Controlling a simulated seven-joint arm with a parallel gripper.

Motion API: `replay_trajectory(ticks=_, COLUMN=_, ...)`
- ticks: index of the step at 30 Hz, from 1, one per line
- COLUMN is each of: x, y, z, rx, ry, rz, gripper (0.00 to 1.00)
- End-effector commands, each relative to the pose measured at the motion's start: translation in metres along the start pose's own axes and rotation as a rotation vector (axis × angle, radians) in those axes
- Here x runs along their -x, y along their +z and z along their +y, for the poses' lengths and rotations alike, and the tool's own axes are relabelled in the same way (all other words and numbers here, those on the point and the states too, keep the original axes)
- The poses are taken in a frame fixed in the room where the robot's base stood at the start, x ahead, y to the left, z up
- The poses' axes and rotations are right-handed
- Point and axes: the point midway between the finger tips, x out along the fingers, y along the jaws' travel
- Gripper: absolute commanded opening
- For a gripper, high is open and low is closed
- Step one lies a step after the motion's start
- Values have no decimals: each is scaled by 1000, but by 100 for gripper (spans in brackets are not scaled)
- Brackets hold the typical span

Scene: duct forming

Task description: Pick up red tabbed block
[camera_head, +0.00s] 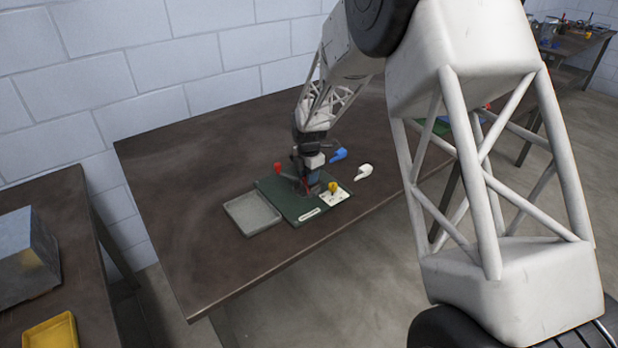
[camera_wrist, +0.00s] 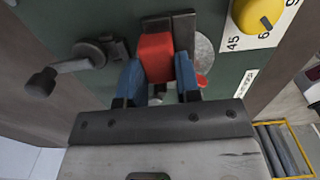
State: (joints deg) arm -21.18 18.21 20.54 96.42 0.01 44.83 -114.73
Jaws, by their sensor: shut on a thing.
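The red tabbed block (camera_wrist: 156,58) sits between the two blue fingers of my gripper (camera_wrist: 158,74) in the wrist view. The fingers are shut on its sides. A dark upright piece (camera_wrist: 184,32) and a round grey disc (camera_wrist: 203,55) are just behind it. Whether the block touches the board is hidden. In the head view my gripper (camera_head: 308,182) is low over the dark green board (camera_head: 290,211), and the block is mostly hidden there.
A grey crank handle (camera_wrist: 70,68) is left of the gripper. A yellow knob (camera_wrist: 258,14) on a white dial plate is at the right. A grey tray (camera_head: 252,214) adjoins the board. Blue (camera_head: 338,155) and white (camera_head: 364,171) pieces lie right. The table front is clear.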

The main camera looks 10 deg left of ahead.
Motion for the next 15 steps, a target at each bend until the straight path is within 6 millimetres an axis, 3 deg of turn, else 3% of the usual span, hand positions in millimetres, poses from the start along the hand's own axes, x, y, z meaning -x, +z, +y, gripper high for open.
replay_trajectory(ticks=7, x=14, y=0, z=0, rx=0, ry=1, rz=-1, gripper=3)
replay_trajectory(ticks=12, x=35, y=0, z=0, rx=0, ry=2, rz=-1, gripper=3)
replay_trajectory(ticks=15, x=36, y=-5, z=-10, rx=0, ry=-1, rz=0, gripper=3)
